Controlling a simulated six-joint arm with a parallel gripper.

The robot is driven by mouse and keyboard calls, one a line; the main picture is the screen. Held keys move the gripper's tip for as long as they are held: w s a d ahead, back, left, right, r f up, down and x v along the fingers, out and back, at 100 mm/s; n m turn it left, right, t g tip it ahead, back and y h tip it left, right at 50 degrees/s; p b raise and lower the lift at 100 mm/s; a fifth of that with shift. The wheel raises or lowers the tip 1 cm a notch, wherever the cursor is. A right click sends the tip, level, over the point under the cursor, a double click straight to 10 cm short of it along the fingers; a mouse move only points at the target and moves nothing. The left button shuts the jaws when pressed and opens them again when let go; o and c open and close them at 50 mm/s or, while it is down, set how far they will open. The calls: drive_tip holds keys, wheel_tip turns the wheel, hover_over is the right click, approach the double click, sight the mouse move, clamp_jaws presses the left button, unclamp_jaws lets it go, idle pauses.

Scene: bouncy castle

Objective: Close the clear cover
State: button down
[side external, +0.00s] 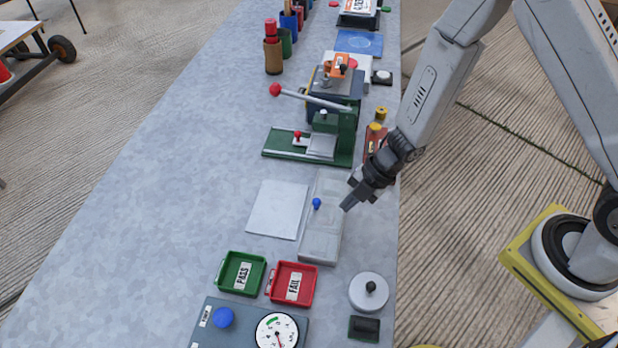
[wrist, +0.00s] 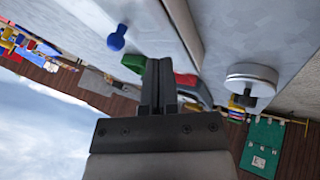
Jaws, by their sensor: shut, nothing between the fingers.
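The clear cover (side external: 330,188) is a see-through panel with a blue knob (side external: 316,203), at the long pale tray (side external: 320,246) near the table's right edge. The knob also shows at the upper left of the wrist view (wrist: 117,38). I cannot tell the cover's exact angle. My gripper (side external: 346,208) is shut and empty, just right of the cover and knob. In the wrist view my fingers (wrist: 160,65) are together. Whether they touch the cover is unclear.
A pale flat panel (side external: 278,209) lies left of the tray. Green PASS (side external: 241,273) and red FAIL (side external: 292,285) trays stand in front. A green lever press (side external: 310,140) stands behind. A round metal weight (side external: 369,292) is at front right. The table's left side is clear.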

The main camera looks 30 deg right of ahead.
drive_tip(key=v, duration=0.9)
drive_tip(key=shift+r, duration=0.25)
drive_tip(key=shift+w+d, duration=0.15)
drive_tip(key=shift+d, duration=0.05)
drive_tip(key=w+d+r+m+t+h, duration=0.35)
drive_tip(key=d+r+m+h, duration=0.35)
drive_tip(key=m, duration=0.5)
drive_tip(key=s+d+r+m+g, duration=0.1)
drive_tip(key=s+d+m+g, duration=0.1)
drive_tip(key=s+m, duration=0.7)
drive_tip(key=shift+m+g+y, duration=0.3)
drive_tip(key=shift+m+g, duration=0.25)
drive_tip(key=shift+m, duration=0.65)
drive_tip(key=shift+r, duration=0.1)
